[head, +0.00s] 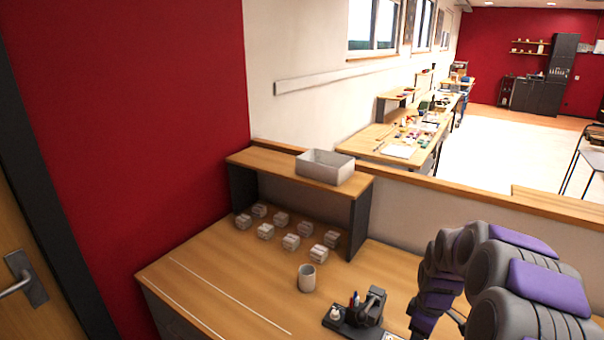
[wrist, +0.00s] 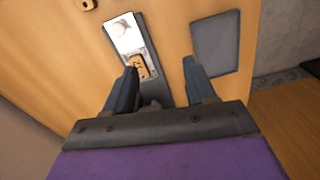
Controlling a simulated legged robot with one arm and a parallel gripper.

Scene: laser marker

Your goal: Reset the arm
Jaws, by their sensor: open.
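My arm (head: 490,275) with purple panels reaches in from the right of the head view, above the right side of the wooden table (head: 225,265). My gripper (wrist: 158,75) shows in the wrist view with its two dark fingers apart. A small wooden block with dark marks (wrist: 140,67) shows beyond and between the fingers, on a light grey device (wrist: 124,32). I cannot tell whether the fingers touch it. The gripper's tips are not clear in the head view.
A dark stand with pens (head: 357,312) and a light cup (head: 307,278) stand on the table. Several small grey blocks (head: 265,231) sit near a raised shelf (head: 255,159) bearing a grey bin (head: 325,167). A dark flat panel (wrist: 216,43) lies right of the device.

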